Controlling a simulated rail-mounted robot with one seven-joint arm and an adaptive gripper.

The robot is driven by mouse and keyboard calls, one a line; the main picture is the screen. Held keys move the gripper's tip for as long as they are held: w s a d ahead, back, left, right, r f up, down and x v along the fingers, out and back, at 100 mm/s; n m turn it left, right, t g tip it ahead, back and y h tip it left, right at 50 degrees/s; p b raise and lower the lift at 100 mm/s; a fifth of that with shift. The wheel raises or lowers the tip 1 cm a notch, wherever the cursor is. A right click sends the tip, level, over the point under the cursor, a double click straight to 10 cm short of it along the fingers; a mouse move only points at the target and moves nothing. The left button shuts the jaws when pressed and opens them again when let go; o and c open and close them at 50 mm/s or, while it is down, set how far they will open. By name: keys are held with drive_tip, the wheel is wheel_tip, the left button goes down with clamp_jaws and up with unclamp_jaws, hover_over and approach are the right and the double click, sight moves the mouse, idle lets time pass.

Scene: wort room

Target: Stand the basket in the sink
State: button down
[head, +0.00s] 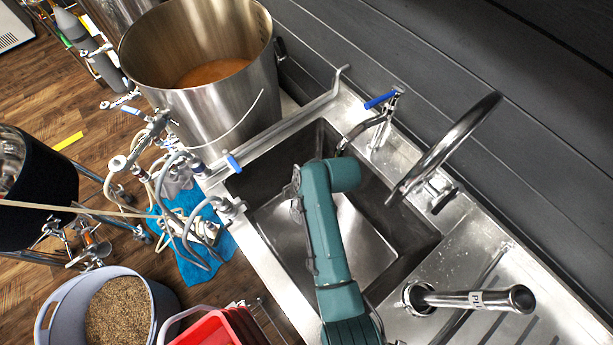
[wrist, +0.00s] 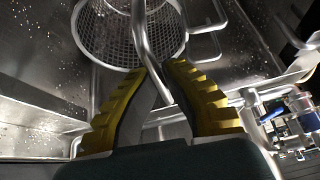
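The basket (wrist: 118,50) shows at the top of the wrist view as a round wire-mesh bowl with a metal rim, cut off by the picture's edge. A bent metal rod, seemingly its handle, runs down from it between my fingers. My gripper (wrist: 156,70) has yellow ridged pads, and its fingertips close in on that rod. The sink (head: 405,262) is a steel basin in the middle of the head view. My arm reaches over it and hides part of it. The basket does not show in the head view, and I cannot tell whether it touches the sink floor.
A tap with a blue lever (head: 380,101) and a tall curved spout (head: 450,145) stand along the sink's wall side. A large steel pot (head: 222,105) is beyond the sink. Hoses and valves (head: 185,200) crowd its left.

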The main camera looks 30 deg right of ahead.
drive_tip(key=shift+w+r, duration=0.1)
drive_tip(key=shift+d+f+b, duration=0.1)
drive_tip(key=shift+f+b, duration=0.8)
drive_tip(key=shift+f, duration=0.6)
drive_tip(key=shift+f+b, duration=0.95)
drive_tip(key=shift+f, duration=0.65)
